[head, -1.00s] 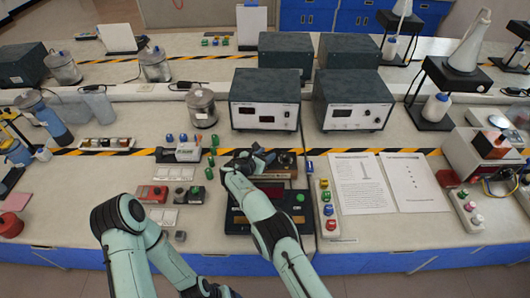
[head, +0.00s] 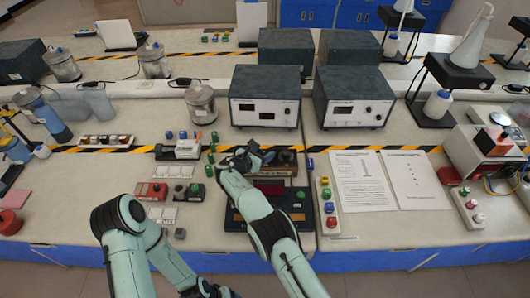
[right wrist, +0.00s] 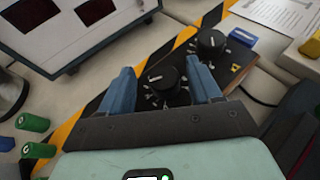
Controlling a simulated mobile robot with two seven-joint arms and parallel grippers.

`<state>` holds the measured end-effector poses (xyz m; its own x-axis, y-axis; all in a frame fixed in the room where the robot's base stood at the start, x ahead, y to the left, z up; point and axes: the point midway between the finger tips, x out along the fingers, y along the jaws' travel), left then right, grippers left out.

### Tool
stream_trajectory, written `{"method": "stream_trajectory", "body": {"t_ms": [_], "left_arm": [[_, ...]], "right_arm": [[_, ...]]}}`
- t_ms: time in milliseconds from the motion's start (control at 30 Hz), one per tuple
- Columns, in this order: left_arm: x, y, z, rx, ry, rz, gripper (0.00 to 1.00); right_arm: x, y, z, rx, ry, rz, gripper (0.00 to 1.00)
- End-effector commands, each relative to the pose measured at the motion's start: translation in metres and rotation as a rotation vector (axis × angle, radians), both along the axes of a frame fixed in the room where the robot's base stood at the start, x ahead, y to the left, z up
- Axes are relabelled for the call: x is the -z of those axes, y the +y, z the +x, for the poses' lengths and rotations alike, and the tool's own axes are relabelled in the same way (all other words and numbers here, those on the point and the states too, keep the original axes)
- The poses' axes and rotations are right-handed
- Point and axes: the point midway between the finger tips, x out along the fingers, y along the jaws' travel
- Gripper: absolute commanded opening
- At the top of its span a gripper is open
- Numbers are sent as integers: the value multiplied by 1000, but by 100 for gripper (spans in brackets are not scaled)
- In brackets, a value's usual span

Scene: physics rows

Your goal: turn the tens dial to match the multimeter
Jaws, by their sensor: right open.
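The dial box (head: 276,171) is a wooden-sided box with black knobs, behind the dark red-display unit in the head view. In the right wrist view one black dial (right wrist: 163,78) lies between the blue fingers of my right gripper (right wrist: 161,84). The fingers are open, with gaps on both sides of the dial. A second black dial (right wrist: 211,43) lies beyond the right finger. In the head view my right gripper (head: 243,161) hides the left part of the box. Two grey instruments with small displays (head: 265,108) (head: 353,111) stand behind; their readings are illegible.
A dark unit with a red display (head: 239,221) sits in front of the box. A button strip (head: 327,210) and papers (head: 362,184) lie to the right.

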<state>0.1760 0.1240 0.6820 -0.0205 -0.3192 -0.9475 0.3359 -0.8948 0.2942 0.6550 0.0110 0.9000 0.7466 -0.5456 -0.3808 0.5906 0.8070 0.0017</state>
Motion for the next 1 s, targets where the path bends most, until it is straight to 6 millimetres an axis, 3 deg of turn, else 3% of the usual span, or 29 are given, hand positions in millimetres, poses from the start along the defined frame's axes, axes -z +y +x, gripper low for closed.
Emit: {"method": "stream_trajectory", "body": {"t_ms": [33, 133, 400, 600, 900, 967, 1000], "left_arm": [[12, 0, -14, 0, 17, 0, 76], [24, 0, -26, 0, 30, 0, 76], [40, 0, -40, 0, 46, 0, 76], [43, 0, -41, 0, 47, 0, 76], [43, 0, -41, 0, 47, 0, 76], [43, 0, -41, 0, 47, 0, 63], [43, 0, -41, 0, 47, 0, 63]], "right_arm": [[4, 8, -13, -3, 6, 2, 63], [-3, 21, -31, -4, 7, 3, 63], [-29, 50, -70, -2, 3, 1, 63], [-38, 60, -83, 1, 1, 0, 63], [-40, 61, -85, 1, 1, 0, 63], [-40, 61, -85, 1, 2, 0, 63], [-40, 61, -85, 1, 2, 0, 63]]}}
